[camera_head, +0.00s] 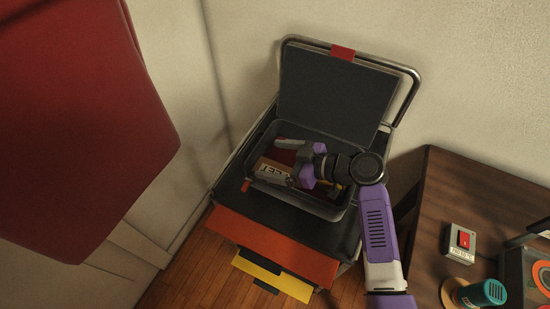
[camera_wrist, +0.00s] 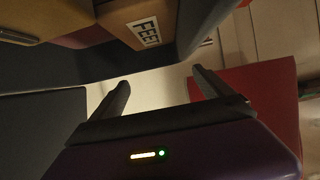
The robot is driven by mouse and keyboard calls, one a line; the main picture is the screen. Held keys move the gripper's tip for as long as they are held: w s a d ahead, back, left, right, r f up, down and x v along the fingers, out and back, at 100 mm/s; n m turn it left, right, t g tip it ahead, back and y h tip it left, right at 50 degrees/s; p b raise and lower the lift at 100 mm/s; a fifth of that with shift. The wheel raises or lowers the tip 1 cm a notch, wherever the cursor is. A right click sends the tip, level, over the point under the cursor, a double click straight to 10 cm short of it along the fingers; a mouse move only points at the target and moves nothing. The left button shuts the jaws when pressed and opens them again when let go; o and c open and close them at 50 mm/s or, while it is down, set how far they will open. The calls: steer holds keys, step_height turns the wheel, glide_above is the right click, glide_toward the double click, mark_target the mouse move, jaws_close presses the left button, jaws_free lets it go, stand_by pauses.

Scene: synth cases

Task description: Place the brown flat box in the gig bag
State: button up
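An open dark case with a raised padded lid (camera_head: 335,95), which I take to be the gig bag, sits on a cabinet. A brown flat box (camera_head: 272,168) with a pale lettered label lies inside the case, partly hidden by my gripper. The labelled brown box also shows at the top of the wrist view (camera_wrist: 130,20). My gripper (camera_head: 283,161) is over the case, reaching left from the purple arm. In the wrist view its two fingers (camera_wrist: 161,90) are spread apart with nothing between them. I cannot tell how the box rests on the bottom.
A metal tube frame (camera_head: 410,95) rises behind the lid. Orange (camera_head: 270,245) and yellow (camera_head: 275,277) panels stick out at the cabinet's front. A brown table (camera_head: 455,200) at right holds a red-switch box (camera_head: 461,242) and a teal cylinder (camera_head: 482,293). A large red object (camera_head: 80,120) fills the left.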

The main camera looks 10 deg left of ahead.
steer(key=shift+r, duration=0.15)
steer(key=shift+r+p, duration=0.6)
steer(key=shift+p, duration=0.35)
steer(key=b+v, duration=0.2)
steer(key=v, duration=1)
steer(key=shift+f, duration=0.2)
